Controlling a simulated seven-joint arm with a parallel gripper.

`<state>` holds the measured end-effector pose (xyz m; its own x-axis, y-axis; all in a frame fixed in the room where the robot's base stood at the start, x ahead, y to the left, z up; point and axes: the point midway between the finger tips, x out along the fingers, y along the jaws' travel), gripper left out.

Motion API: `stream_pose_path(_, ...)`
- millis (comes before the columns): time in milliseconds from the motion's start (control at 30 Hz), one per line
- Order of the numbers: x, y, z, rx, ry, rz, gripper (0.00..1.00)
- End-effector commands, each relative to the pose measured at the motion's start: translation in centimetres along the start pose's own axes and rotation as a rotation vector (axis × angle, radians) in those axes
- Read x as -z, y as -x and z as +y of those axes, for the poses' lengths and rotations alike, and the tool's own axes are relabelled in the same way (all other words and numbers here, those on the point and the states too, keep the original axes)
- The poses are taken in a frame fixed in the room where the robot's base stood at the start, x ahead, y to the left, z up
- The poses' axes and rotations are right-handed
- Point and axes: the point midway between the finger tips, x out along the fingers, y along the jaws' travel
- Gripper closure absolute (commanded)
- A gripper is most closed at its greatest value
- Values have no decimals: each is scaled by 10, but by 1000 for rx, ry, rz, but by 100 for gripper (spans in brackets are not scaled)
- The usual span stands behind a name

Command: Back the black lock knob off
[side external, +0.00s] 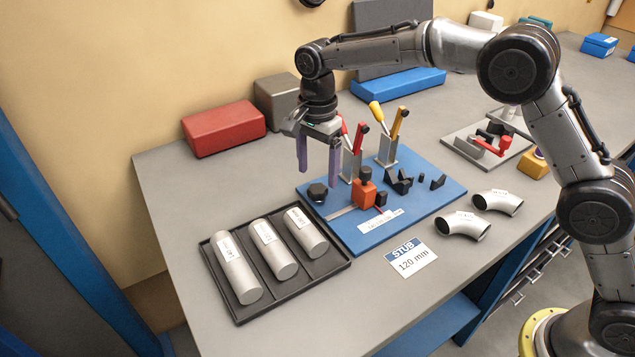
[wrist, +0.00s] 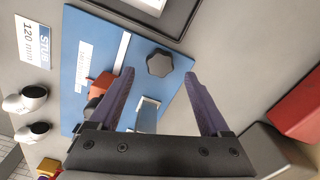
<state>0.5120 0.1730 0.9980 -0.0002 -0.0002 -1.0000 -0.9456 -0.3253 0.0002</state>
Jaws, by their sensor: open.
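A black lobed knob (side external: 318,192) sits at the left corner of the blue board (side external: 436,206); it also shows in the wrist view (wrist: 160,64). My gripper (side external: 318,174) is open and empty, pointing down above this knob. In the wrist view my open fingers (wrist: 159,74) are spread wider than the knob, which shows just beyond the fingertips. They look apart from it. An orange block (side external: 364,195) on the board carries a smaller black knob (side external: 365,174) on top, to the right of my gripper. A pale scale strip (side external: 341,213) runs from the orange block.
Toggle clamps with red (side external: 358,138) and yellow (side external: 377,114) handles stand close to the right of my gripper. A black tray (side external: 330,266) of several silver tubes lies in front. Two pipe elbows (side external: 465,225) lie right. A red box (side external: 223,128) stands back left.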

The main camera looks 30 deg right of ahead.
Motion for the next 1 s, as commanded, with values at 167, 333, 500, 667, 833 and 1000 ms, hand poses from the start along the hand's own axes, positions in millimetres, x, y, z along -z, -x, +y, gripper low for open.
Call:
stream_pose_path(167, 0, -27, 1, -2, 0, 0, 19)
stream_pose_path(333, 0, -40, 0, 0, 0, 0, 19)
stream_pose_path(500, 0, -42, 0, 0, 0, 0, 19)
stream_pose_path(667, 0, -42, 0, 0, 0, 0, 19)
stream_pose_path(833, 0, -42, 0, 0, 0, 0, 50)
stream_pose_path(1000, 0, -42, 0, 0, 0, 0, 80)
